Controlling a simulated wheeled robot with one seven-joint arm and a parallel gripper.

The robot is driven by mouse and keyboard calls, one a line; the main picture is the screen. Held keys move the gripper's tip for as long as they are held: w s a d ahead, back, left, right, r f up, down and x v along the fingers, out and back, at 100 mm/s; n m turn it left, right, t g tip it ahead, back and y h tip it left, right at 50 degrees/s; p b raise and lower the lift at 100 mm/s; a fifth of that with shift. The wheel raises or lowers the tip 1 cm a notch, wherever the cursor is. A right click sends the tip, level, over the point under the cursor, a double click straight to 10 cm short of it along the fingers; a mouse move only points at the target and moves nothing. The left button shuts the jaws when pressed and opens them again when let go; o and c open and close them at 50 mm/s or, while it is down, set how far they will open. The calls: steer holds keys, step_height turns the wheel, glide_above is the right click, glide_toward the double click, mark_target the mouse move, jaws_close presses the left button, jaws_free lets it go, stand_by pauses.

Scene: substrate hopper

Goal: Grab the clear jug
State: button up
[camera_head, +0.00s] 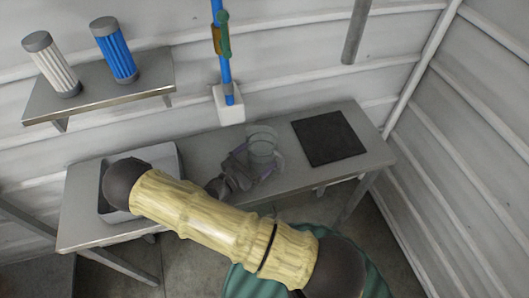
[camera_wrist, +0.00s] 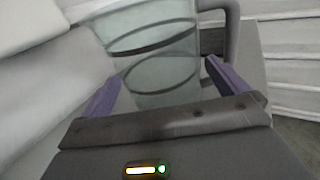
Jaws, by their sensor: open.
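The clear jug (camera_head: 262,146) stands upright on the grey table in the head view, just beyond my gripper. In the wrist view the jug (camera_wrist: 152,50) fills the upper middle, with dark bands around it and a grey handle (camera_wrist: 231,32) at its upper right. My gripper (camera_wrist: 160,85) is open, with one purple finger on either side of the jug's lower part. In the head view my gripper (camera_head: 262,168) is at the jug's near side, partly hidden by my wrist. I cannot tell whether the fingers touch the jug.
The grey table (camera_head: 208,148) carries a black mat (camera_head: 328,138) to the right and a grey tray (camera_head: 167,160) to the left, partly behind my arm. A blue pipe (camera_head: 222,55) rises from a white block (camera_head: 228,104) behind. A shelf (camera_head: 100,92) holds white and blue cylinders.

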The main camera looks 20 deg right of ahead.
steer(key=shift+x, duration=1)
steer(key=c, duration=0.9)
steer(key=shift+o, duration=0.2)
steer(key=shift+r, duration=0.1)
step_height(320, 180, up, 10)
steer(key=shift+b, duration=0.45)
